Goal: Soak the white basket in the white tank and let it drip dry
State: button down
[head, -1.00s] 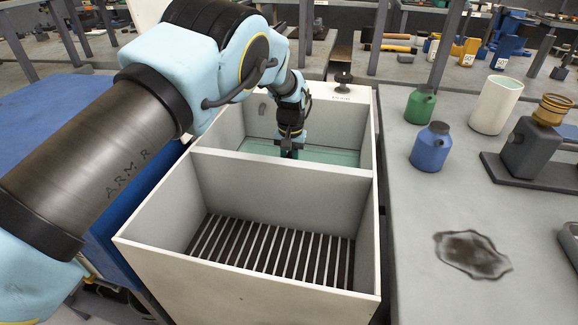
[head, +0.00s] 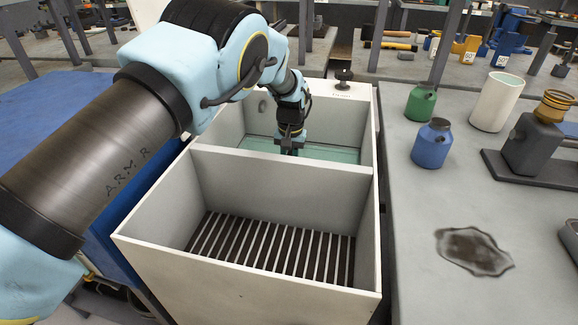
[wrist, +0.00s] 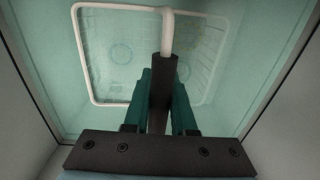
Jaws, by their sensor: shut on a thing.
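The white tank (head: 250,290) has two compartments. The far one holds greenish liquid (head: 335,153); the near one has a slatted floor (head: 270,250). My gripper (head: 291,150) points down into the far compartment, low near the liquid. In the wrist view my gripper (wrist: 165,85) is shut on the dark grip of the white basket's handle. The basket (wrist: 76,60) shows there as a white rim and mesh, apparently down in the liquid. In the head view the basket is hidden behind the divider and my gripper.
A dividing wall (head: 280,163) separates the compartments. A black knob (head: 344,77) sits on the tank's far edge. On the right bench stand a blue bottle (head: 432,144), a green bottle (head: 420,103), a white cylinder (head: 496,103) and a press-like device (head: 530,147). A dark stain (head: 473,250) marks the bench.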

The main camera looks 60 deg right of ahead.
jog(key=shift+r+p, duration=2.95)
jog(key=shift+r, duration=3.25)
jog(key=shift+d+r, duration=0.1)
dwell(1.3)
